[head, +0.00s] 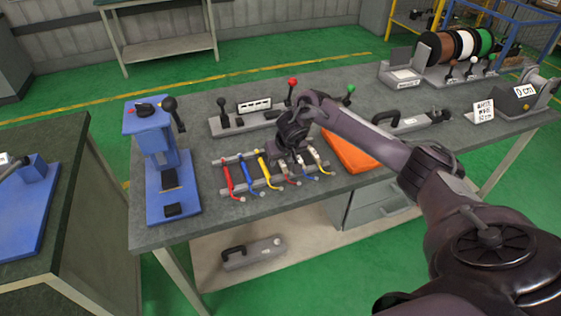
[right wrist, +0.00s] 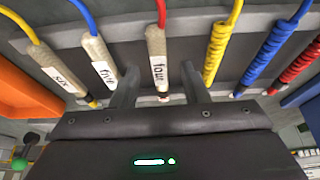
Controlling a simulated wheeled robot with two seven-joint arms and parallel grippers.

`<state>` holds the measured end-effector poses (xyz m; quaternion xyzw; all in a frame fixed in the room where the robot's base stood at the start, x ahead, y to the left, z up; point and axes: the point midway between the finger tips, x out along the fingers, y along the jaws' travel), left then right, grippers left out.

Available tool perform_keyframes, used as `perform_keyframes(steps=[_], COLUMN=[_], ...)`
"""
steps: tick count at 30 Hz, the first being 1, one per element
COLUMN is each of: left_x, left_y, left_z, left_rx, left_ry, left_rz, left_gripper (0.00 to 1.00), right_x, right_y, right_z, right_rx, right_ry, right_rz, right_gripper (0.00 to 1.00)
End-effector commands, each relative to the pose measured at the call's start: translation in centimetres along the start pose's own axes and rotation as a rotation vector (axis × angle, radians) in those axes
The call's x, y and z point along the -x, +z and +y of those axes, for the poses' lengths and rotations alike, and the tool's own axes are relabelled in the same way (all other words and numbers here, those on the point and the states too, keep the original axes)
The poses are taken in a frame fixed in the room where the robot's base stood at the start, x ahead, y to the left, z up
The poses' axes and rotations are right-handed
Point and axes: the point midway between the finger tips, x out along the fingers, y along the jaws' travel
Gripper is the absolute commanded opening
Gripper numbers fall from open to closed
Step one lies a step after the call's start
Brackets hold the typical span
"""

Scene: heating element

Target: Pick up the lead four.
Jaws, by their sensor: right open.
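Lead four (right wrist: 157,58) has a red wire and a pale sleeve with a "four" label. It lies on the rack (right wrist: 128,32) among several other leads. My right gripper (right wrist: 160,92) is open, with one finger on each side of lead four's sleeve in the right wrist view; I cannot tell whether they touch it. In the head view my right gripper (head: 291,150) is over the rack and partly hides the leads there. My left gripper is not in view.
Lead five (right wrist: 104,62) and lead six (right wrist: 57,68) lie on one side of lead four, and a yellow coiled lead (right wrist: 217,52) on the other. A blue press (head: 160,170) stands left of the rack. An orange mat (head: 350,152) lies right of it.

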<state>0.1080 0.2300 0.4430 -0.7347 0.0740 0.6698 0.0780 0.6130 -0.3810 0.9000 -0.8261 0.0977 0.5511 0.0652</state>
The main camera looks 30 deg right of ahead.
Motion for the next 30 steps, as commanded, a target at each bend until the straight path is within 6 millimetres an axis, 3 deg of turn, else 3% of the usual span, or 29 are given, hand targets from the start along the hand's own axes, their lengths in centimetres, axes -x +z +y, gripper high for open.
perform_keyframes(steps=[22,30], left_x=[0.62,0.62], left_y=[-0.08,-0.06], left_z=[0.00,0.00], left_rx=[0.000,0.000], left_ry=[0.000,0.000], left_rz=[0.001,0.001], left_gripper=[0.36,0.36], right_x=[-0.44,-0.44], right_y=[0.20,0.20], right_z=[0.02,0.01], right_rx=[0.000,0.000], right_ry=[0.000,0.000], right_rz=[0.000,0.000], right_gripper=[0.41,0.06])
